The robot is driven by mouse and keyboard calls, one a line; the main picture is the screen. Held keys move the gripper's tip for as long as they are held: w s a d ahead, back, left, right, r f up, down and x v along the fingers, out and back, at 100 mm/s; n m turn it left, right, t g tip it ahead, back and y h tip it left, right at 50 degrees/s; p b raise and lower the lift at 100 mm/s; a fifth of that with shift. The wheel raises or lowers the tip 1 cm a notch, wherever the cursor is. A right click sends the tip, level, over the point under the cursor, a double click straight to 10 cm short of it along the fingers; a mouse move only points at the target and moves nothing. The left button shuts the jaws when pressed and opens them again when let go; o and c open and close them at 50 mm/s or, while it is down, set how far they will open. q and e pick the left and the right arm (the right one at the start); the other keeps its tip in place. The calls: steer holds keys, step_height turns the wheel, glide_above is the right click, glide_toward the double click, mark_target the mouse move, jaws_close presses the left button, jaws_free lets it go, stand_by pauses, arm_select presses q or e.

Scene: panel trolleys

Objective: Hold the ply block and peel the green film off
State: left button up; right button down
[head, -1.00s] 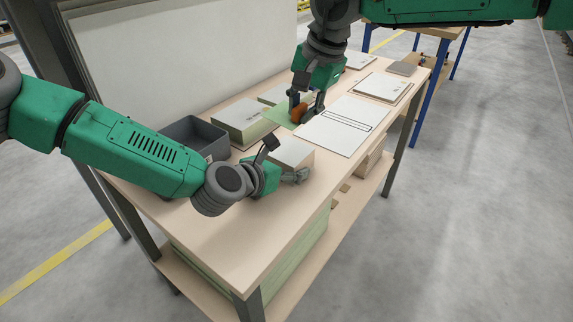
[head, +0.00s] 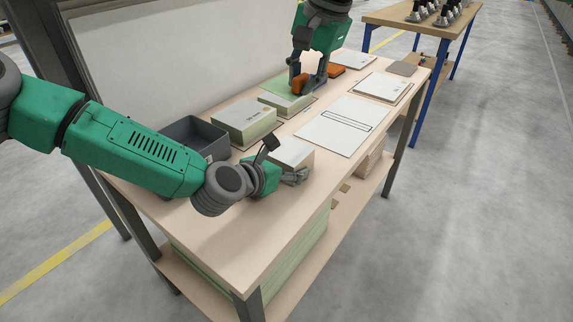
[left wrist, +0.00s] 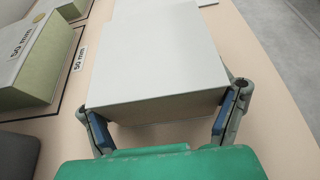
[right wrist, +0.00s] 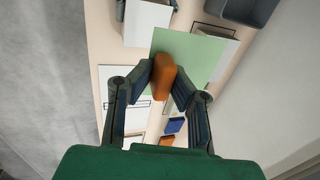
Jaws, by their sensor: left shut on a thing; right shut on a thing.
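The ply block (head: 291,152) has a bare pale top and stands near the table's front edge. My left gripper (head: 280,178) is shut on it. The left wrist view shows the block (left wrist: 160,50) between the two finger pads. My right gripper (head: 307,84) is shut on an orange tab (right wrist: 163,78) beyond the block. The green film (right wrist: 192,57) spreads flat from this tab in the right wrist view, clear of the block's top. In the head view, the film (head: 275,83) is partly hidden by my right gripper.
A block marked 50 mm (head: 243,116) and a thinner block (head: 284,102) stand at the back. A dark grey bin (head: 192,132) is at the left. A white sheet (head: 336,124) and a panel (head: 382,86) lie to the right. Another orange thing (head: 337,70) is behind my right gripper.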

arm_select(q)
steer(key=o, duration=1.3)
